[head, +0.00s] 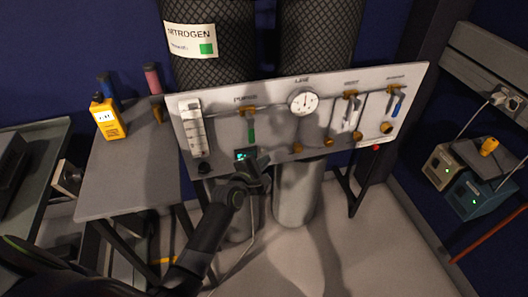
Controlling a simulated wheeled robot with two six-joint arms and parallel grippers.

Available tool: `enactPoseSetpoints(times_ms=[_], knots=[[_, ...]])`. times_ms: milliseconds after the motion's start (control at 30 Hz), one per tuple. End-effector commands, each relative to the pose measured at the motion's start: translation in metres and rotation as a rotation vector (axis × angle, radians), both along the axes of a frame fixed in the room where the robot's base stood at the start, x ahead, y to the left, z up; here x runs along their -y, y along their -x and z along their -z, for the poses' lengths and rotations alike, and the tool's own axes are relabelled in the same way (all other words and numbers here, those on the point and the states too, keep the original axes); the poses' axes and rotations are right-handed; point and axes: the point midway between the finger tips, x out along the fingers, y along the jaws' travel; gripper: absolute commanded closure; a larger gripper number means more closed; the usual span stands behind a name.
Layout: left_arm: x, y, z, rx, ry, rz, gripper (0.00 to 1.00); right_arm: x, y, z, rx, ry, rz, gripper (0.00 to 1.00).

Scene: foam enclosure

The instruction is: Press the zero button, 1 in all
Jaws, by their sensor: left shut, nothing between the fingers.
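A grey gas panel (350,112) stands upright in front of two dark mesh-covered cylinders. A small dark box with a lit green display (245,155) sits at its lower edge, left of the middle. I cannot make out a button marked zero on it; it is too small and partly covered. My left gripper (254,170) is shut and empty, just below and in front of this display box. I cannot tell whether its fingertips touch the box. A yellow handheld meter (109,118) with a pale screen stands on the grey table at the left. My right gripper is not in view.
The panel carries a flow tube (194,128), a round gauge (303,102) and several valves. The grey table (130,175) is at the left. Teal equipment (478,194) stands on the right. The pale floor in front of the panel is mostly open.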

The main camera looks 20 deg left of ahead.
Motion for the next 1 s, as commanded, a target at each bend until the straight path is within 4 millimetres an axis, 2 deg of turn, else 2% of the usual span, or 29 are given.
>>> enactPoseSetpoints(times_ms=[1000], knots=[[0.0003, 0.0003, 0.0, 0.0, 0.0, 0.0, 1.0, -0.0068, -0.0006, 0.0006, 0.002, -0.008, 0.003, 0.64]])
